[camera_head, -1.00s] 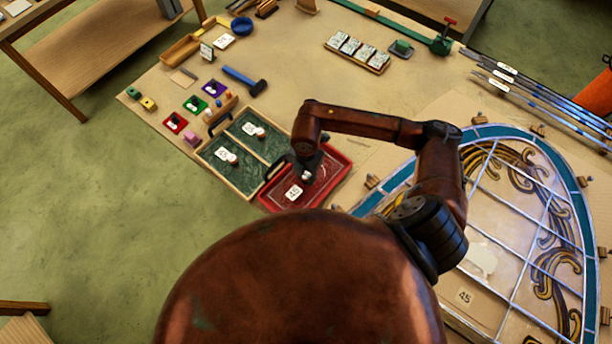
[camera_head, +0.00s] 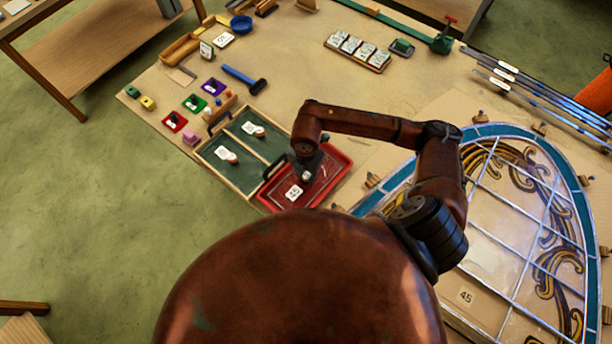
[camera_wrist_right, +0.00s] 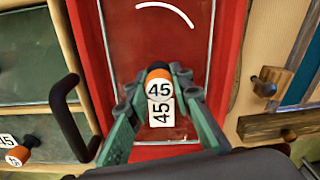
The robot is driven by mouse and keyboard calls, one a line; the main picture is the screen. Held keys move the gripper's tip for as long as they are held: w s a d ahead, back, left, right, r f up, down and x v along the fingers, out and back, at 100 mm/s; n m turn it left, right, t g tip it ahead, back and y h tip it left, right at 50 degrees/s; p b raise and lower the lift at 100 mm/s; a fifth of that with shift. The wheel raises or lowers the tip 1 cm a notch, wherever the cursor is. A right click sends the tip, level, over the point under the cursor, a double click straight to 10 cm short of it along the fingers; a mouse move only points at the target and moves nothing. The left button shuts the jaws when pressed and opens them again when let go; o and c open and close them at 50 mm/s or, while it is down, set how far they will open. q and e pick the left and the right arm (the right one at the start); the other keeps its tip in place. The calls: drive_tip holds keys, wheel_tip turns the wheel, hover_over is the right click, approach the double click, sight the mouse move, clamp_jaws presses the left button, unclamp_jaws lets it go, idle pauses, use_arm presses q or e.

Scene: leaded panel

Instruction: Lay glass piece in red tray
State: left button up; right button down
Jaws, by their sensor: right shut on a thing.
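The red tray (camera_head: 341,177) lies at the work table's near edge. In the right wrist view its red wall (camera_wrist_right: 231,50) runs along the right side. My right gripper (camera_head: 306,176) is over the tray. In the wrist view its green fingers (camera_wrist_right: 160,96) are shut on an orange and black knob (camera_wrist_right: 158,73) marked 45. The knob seems to belong to a clear glass piece (camera_wrist_right: 127,45), whose thin pale outline shows against the red. I cannot tell whether the glass touches the tray floor. A white 45 label (camera_wrist_right: 162,113) shows below the knob. My left gripper is not in view.
A green-lined tray (camera_head: 208,160) with two numbered knobs stands directly left of the red tray. The leaded panel (camera_head: 500,225) fills the table's right side. A blue hammer (camera_head: 243,79) and small coloured blocks lie farther left. A black handle (camera_wrist_right: 65,110) rises beside the red tray.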

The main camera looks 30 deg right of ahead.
drive_tip(key=c, duration=1.6)
unclamp_jaws()
drive_tip(key=shift+r+p, duration=2.35)
drive_tip(key=shift+r, duration=1.2)
drive_tip(key=shift+f, duration=0.1)
